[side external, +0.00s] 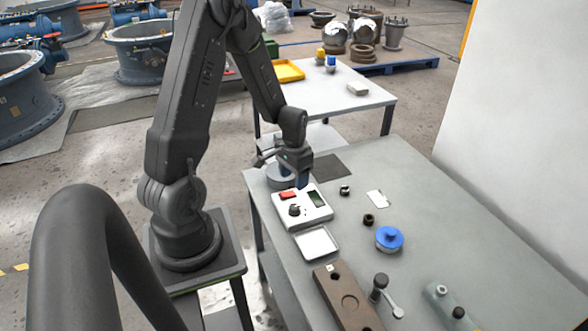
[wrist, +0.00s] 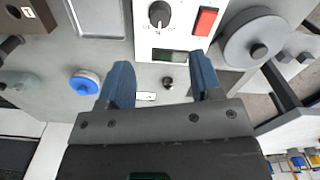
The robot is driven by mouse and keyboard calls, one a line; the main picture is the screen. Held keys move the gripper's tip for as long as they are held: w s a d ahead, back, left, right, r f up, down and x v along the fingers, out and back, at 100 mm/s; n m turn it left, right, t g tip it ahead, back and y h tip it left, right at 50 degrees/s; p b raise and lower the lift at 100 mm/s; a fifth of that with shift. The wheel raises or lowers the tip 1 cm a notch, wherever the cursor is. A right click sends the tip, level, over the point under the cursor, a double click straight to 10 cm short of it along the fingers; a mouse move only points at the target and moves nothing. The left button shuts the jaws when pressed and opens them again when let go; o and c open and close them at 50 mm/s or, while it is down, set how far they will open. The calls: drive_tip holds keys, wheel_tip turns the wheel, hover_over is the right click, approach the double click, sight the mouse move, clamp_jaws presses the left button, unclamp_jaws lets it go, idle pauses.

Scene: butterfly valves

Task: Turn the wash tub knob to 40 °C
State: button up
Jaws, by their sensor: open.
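The white control box (side external: 318,213) sits on the near grey table, with a black knob (side external: 294,210), a red rocker switch (side external: 288,195) and a dark display (side external: 316,198). In the wrist view the knob (wrist: 160,13) is at the top centre, with a white pointer mark and small printed labels around it, too small to read surely. The red switch (wrist: 206,20) is right of it and the display (wrist: 167,56) below. My gripper (side external: 303,186) is open and empty above the box's far edge; its blue fingers (wrist: 160,64) are apart from the knob.
A round grey part (side external: 280,176) stands behind the box, and a shallow white tray (side external: 316,243) lies in front. A blue-topped round part (side external: 389,238), a brown block (side external: 345,300) and a small lever part (side external: 385,290) are farther along the table. A second table (side external: 340,96) stands behind.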

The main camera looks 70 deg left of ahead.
drive_tip(key=shift+r, duration=1.25)
drive_tip(key=d+r+m+t+y, duration=0.1)
drive_tip(key=d+r+m+t, duration=0.15)
drive_tip(key=d+r, duration=0.95)
drive_tip(key=s+d+r+t+h, duration=0.1)
drive_tip(key=s+d+r+t, duration=0.2)
drive_tip(key=s+d+r, duration=0.5)
wheel_tip(320, 180, up, 2)
drive_tip(key=shift+s+d+r+m, duration=0.1)
drive_tip(key=shift+s+d+m, duration=0.2)
drive_tip(key=shift+s+m, duration=0.05)
